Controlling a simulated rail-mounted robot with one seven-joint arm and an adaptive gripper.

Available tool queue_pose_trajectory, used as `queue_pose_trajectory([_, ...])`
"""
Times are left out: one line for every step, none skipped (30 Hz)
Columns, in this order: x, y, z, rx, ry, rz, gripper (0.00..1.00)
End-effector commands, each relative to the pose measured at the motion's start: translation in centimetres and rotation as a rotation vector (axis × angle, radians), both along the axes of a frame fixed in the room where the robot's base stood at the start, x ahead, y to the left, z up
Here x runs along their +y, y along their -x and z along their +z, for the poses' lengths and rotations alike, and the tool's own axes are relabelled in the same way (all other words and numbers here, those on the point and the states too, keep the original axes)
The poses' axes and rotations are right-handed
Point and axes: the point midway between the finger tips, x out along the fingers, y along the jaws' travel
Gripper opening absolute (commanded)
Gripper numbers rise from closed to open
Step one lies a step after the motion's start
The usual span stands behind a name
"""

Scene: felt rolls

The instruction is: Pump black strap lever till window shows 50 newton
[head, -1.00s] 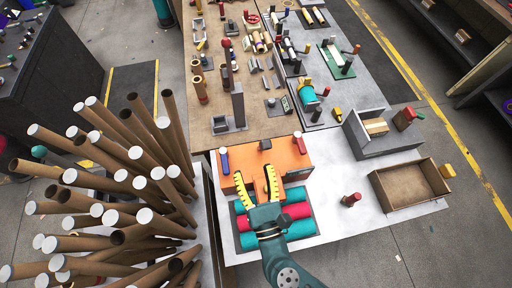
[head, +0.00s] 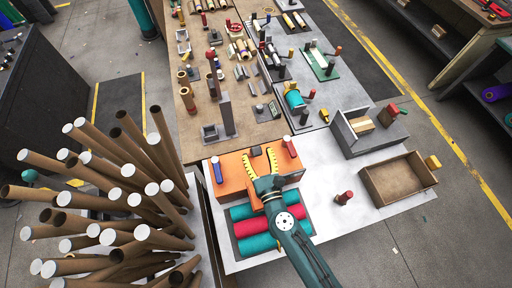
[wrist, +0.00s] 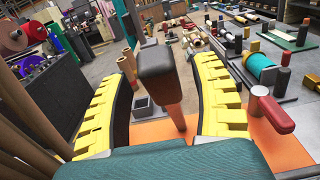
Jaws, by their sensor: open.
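The orange box (head: 232,178) stands at the front of the bench. A black-headed lever (head: 255,151) rises from the back middle of its top. A blue lever (head: 217,170) is on the left and a red-topped lever (head: 289,147) on the right. My gripper (head: 259,157) is open above the box, its yellow-and-black fingers on either side of the black lever. In the wrist view the black lever (wrist: 160,75) stands upright between the fingers, with gaps on both sides. The red lever (wrist: 272,112) is outside the right finger. I see no readable window.
Teal and red rolls (head: 257,225) lie in front of the box, under my arm. Many cardboard tubes (head: 110,190) stand at left. An open brown tray (head: 399,180) and a grey bin (head: 370,130) are at right. Several small fixtures crowd the bench behind.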

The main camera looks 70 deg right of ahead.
Motion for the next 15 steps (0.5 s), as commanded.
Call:
queue_pose_trajectory([-0.63, -0.47, 0.08, 0.0, 0.0, 0.0, 0.63])
queue_pose_trajectory([-0.9, -0.67, 0.04, 0.0, 0.0, 0.0, 0.63])
queue_pose_trajectory([-1.18, -0.85, 0.03, 0.0, 0.0, 0.0, 0.63])
queue_pose_trajectory([-1.34, -0.95, -0.02, 0.001, -0.001, 0.0, 0.63])
queue_pose_trajectory([-1.46, -1.02, -0.05, 0.001, -0.001, 0.0, 0.63])
queue_pose_trajectory([-1.55, -1.09, -0.08, 0.001, -0.001, 0.0, 0.63])
queue_pose_trajectory([-1.59, -1.13, -0.08, 0.001, -0.001, 0.0, 0.63])
queue_pose_trajectory([-1.6, -1.14, -0.1, 0.001, -0.001, 0.0, 0.63])
queue_pose_trajectory([-1.58, -1.14, -0.11, 0.001, -0.001, 0.0, 0.63])
queue_pose_trajectory([-1.58, -1.13, -0.12, 0.001, -0.001, 0.0, 0.63])
queue_pose_trajectory([-1.57, -1.13, -0.11, 0.001, -0.001, 0.0, 0.63])
queue_pose_trajectory([-1.55, -1.13, -0.11, 0.001, -0.001, 0.0, 0.63])
queue_pose_trajectory([-1.55, -1.13, -0.11, 0.001, -0.001, 0.0, 0.64])
queue_pose_trajectory([-1.54, -1.12, -0.11, 0.001, -0.001, 0.0, 0.58])
queue_pose_trajectory([-1.54, -1.12, -0.11, 0.001, -0.001, 0.0, 0.5])
